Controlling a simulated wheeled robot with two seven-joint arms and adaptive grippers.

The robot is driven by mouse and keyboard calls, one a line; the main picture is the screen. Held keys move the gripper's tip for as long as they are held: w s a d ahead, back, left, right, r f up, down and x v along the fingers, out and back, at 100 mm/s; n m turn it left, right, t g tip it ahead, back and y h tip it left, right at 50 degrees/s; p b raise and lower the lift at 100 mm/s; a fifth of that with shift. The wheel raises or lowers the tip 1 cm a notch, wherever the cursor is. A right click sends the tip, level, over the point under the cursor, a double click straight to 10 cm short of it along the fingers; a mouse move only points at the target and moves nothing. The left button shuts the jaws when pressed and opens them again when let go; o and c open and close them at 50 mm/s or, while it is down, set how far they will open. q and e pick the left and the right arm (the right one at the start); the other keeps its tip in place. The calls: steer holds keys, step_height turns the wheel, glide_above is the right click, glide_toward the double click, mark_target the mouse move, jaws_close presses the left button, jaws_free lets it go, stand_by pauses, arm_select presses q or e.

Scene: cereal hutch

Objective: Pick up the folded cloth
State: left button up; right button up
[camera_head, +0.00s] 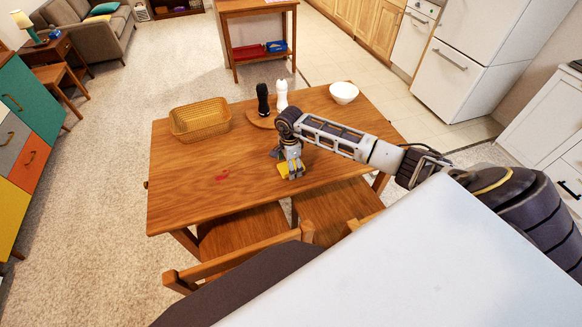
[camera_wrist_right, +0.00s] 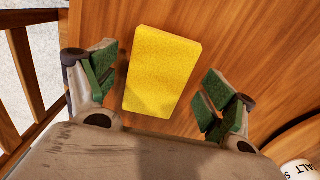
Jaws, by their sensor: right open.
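The folded cloth (camera_wrist_right: 160,72) is a yellow rectangular block lying flat on the wooden table (camera_head: 180,175). In the right wrist view it sits between the two green-padded fingers of my right gripper (camera_wrist_right: 160,95), which are spread wide with space on both sides. In the head view the right gripper (camera_head: 290,172) points down over the table, and only a small yellow part of the cloth (camera_head: 283,168) shows; the gripper hides the rest. Touch between fingers and cloth is not visible. My left gripper is not in view.
A wicker basket (camera_head: 200,121) stands at the table's back left. A black shaker (camera_head: 263,99) and a white shaker (camera_head: 282,95) stand on a round wooden board behind my gripper. A white bowl (camera_head: 344,92) is at the back right. Chairs (camera_head: 240,232) line the near edge.

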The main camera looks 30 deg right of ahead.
stand_by(0.4)
steer(key=c, duration=1.1)
steer(key=shift+r+b, duration=0.45)
steer(key=shift+r, duration=4.55)
steer(key=o, duration=0.3)
steer(key=shift+c, duration=1)
